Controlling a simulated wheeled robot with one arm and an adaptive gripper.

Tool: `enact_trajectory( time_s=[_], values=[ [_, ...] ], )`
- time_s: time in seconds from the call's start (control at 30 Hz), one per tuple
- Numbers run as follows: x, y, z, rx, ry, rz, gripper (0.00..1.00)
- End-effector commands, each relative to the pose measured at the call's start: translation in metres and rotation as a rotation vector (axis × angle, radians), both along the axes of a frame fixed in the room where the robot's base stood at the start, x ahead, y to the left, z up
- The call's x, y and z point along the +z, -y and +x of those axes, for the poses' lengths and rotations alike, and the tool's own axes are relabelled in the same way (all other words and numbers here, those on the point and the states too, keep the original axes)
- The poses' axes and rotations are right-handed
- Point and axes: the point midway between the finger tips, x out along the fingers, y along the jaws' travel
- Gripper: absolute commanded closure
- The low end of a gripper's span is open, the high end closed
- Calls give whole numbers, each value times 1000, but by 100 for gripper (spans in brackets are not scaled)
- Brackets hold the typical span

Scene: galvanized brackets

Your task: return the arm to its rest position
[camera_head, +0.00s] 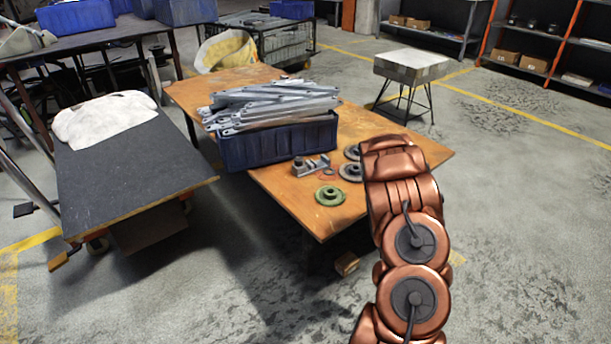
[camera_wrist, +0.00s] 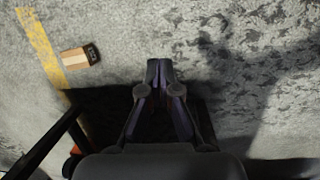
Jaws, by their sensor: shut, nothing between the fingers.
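My arm rises at the right of the head view, in front of the table's near right corner. My gripper is hidden behind the arm there. In the wrist view my gripper (camera_wrist: 160,72) points down over bare concrete floor. Its two fingers are together with nothing between them.
A wooden table (camera_head: 285,195) holds a blue bin (camera_head: 278,145) heaped with galvanized brackets (camera_head: 270,103), and several round parts, one a green flange (camera_head: 330,195). A dark cart (camera_head: 130,180) stands left. A small carton (camera_wrist: 80,57) lies on the floor. Open floor lies at right.

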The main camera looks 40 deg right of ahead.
Motion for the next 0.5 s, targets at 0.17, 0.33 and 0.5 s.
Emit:
enact_trajectory(
  time_s=[0.17, 0.33, 0.5],
  values=[
    [3, 0, 0, -1, 0, -1, 100],
    [44, -10, 5, -10, -8, -17, 100],
    [121, -34, 15, -32, -15, -48, 100]
  ],
)
